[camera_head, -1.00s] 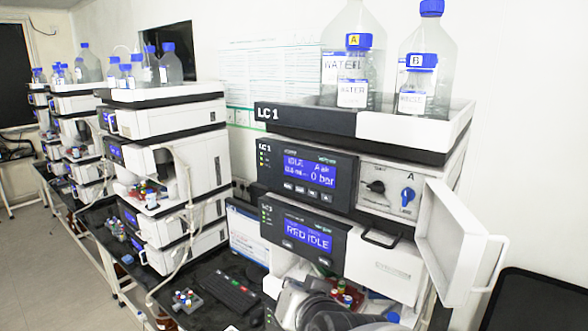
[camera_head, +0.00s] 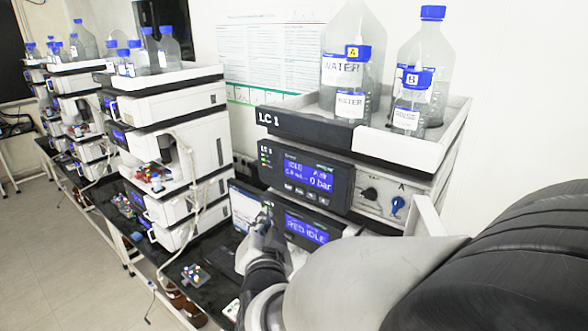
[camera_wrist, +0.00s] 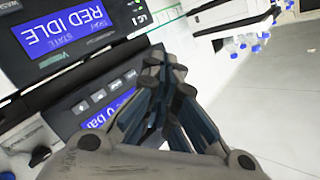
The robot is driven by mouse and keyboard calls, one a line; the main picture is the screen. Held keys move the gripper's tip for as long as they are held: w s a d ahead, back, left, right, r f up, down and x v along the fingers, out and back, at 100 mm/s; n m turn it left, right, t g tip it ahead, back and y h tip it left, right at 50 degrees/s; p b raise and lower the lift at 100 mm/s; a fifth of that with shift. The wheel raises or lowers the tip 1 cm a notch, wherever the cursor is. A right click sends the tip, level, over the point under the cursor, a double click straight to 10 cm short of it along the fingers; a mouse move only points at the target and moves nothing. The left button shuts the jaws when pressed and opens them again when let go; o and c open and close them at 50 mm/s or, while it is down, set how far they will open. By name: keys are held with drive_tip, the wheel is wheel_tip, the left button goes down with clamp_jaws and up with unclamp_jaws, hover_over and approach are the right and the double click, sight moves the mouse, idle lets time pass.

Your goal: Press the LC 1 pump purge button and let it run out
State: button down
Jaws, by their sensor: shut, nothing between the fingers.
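The LC 1 pump module (camera_head: 335,182) has a dark front panel with a lit blue display (camera_head: 307,174) showing idle and 0 bar. A row of small buttons (camera_head: 299,191) sits under the display; their labels are too small to read. The same pump display (camera_wrist: 108,113) and buttons (camera_wrist: 100,95) show upside down in the wrist view. My gripper (camera_head: 265,213) is shut and empty, in front of the panels, lower left of the button row. In the wrist view my gripper's fingertips (camera_wrist: 165,66) are beside the button row; contact cannot be told.
Below the pump is a module whose display (camera_head: 306,229) reads RED IDLE. Water bottles (camera_head: 345,80) stand in the tray (camera_head: 395,147) on top. A knob (camera_head: 397,206) is right of the pump panel. My arm hides the lower right. Other stacks (camera_head: 165,130) stand left.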

approach(289, 191)
drive_tip(key=w+a, duration=0.1)
drive_tip(key=a, duration=0.2)
drive_tip(key=shift+w+d+f+b, duration=0.15)
drive_tip(key=shift+w+d+b, duration=0.15)
drive_tip(key=shift+w+d, duration=0.15)
drive_tip(key=shift+w+d+f+b, duration=0.25)
drive_tip(key=shift+w+d, duration=0.15)
drive_tip(key=shift+w, duration=0.15)
drive_tip(key=shift+w, duration=0.1)
idle(0.7)
drive_tip(key=shift+w+d+b, duration=0.25)
drive_tip(key=shift+b, duration=0.3)
drive_tip(key=shift+w+d+b, duration=0.25)
drive_tip(key=shift+w+b, duration=0.05)
drive_tip(key=shift+b, duration=0.1)
idle(0.3)
drive_tip(key=shift+s+a, duration=0.1)
idle(0.4)
drive_tip(key=shift+s+a, duration=0.4)
drive_tip(key=shift+s, duration=0.2)
